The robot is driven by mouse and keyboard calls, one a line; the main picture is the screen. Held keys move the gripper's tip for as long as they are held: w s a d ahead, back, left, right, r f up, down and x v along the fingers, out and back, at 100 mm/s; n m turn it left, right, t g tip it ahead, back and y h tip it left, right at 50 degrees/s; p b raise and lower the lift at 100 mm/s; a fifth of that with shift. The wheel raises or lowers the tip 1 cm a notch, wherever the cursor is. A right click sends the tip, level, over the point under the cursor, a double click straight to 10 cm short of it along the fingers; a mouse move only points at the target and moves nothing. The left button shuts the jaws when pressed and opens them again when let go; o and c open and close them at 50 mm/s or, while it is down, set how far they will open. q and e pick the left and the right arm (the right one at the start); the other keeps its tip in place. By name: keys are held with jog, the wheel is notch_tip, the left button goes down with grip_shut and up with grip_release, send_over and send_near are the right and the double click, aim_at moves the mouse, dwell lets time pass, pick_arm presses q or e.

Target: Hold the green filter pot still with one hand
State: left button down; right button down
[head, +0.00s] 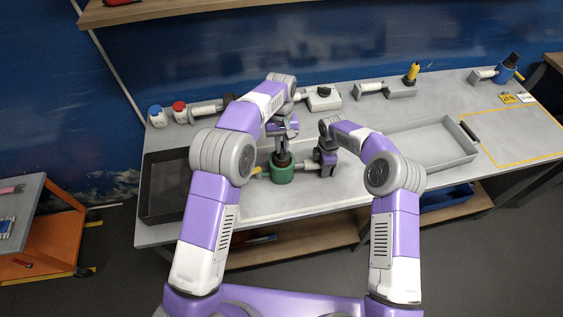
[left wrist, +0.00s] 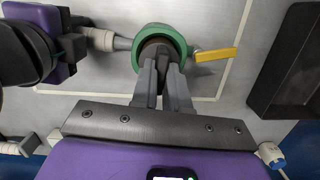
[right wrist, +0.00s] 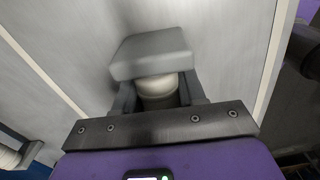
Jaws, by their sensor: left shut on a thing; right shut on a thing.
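The green filter pot (head: 281,174) stands upright on the bench, with a yellow handle (left wrist: 215,54) on one side and a pale grey side arm (left wrist: 116,41) on the other. My left gripper (head: 283,147) is above the pot, pointing down. In the left wrist view its fingers (left wrist: 162,78) are shut on a dark brown round piece (left wrist: 155,46) in the pot's mouth. My right gripper (head: 316,163) is beside the pot, shut on the side arm. In the right wrist view a grey block and pale cylinder (right wrist: 157,85) sit between its fingers; the pot is hidden there.
A black tray (head: 149,190) is at the left and a grey tray (head: 462,153) at the right. Blue-lidded and red-lidded jars (head: 180,113) stand at the back left. Grey devices (head: 324,102) line the back edge. A yellow-outlined area (head: 530,140) is at the right.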

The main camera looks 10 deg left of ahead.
pick_arm(q)
jog(key=shift+r, duration=4.5)
pick_arm(e)
jog(key=c, duration=0.6)
grip_release()
jog(key=shift+o, duration=0.2)
jog(key=shift+r, duration=0.15)
notch_tip(320, 180, up, 12)
jog(key=shift+f, duration=0.1)
